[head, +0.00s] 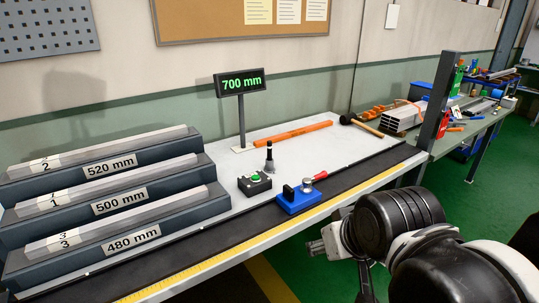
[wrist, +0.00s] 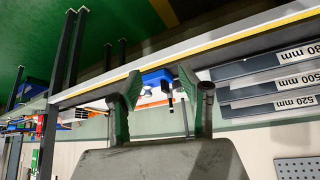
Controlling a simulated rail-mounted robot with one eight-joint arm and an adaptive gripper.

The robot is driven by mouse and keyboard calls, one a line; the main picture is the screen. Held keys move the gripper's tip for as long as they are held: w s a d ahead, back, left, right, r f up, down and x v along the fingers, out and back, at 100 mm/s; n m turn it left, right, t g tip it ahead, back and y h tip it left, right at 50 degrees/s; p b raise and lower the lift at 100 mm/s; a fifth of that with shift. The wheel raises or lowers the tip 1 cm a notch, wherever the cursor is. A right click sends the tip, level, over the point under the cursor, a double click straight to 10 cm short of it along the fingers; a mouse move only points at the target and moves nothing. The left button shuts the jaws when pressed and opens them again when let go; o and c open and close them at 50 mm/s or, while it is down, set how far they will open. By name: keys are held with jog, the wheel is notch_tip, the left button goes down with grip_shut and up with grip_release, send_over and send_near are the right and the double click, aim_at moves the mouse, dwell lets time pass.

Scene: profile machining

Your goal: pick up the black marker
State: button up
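A small dark upright piece (head: 269,158), narrower at the top, stands on the bench behind a green button box; it looks like the black marker. A short black cylinder (head: 288,192) also stands on the blue block (head: 298,203), so I cannot be fully sure which is the marker. My gripper (wrist: 158,76) is open, its two green-padded fingers apart with nothing held between them. In the wrist view the blue block (wrist: 156,77) shows beyond and between the fingers. In the head view my gripper is low at the right, in front of the bench edge.
Stepped dark racks (head: 110,215) with grey profiles fill the bench's left. A 700 mm display (head: 241,82) stands behind. An orange bar (head: 292,133) and a mallet (head: 362,124) lie at the back. A post (head: 437,105) rises at the right end. A red-handled tool (head: 314,180) lies by the blue block.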

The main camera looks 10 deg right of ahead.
jog(key=w+r+n+g+p, duration=0.1)
jog(key=w+r+n+p, duration=0.15)
jog(key=w+r, duration=0.55)
jog(key=w+r+n+g+p, duration=0.1)
jog(key=w+r+n, duration=0.3)
jog(key=w, duration=0.8)
jog(key=w+r+n+g+p, duration=0.1)
jog(key=w+r+n+p, duration=0.15)
jog(key=w+r, duration=0.45)
jog(key=n+g+p, duration=0.4)
jog(key=n+p, duration=0.1)
jog(key=n, duration=0.6)
send_over(270, 150)
jog(key=w, duration=0.1)
notch_tip(270, 150, down, 12)
jog(key=shift+w+f, duration=0.35)
jog(key=shift+f, duration=0.15)
notch_tip(270, 150, down, 8)
jog(key=shift+f+p, duration=0.1)
jog(key=shift+p, duration=0.3)
jog(key=shift+s+f+p, duration=0.2)
jog(key=shift+f, duration=1.15)
jog(key=shift+s+f+p, duration=0.15)
jog(key=shift+f, duration=1.2)
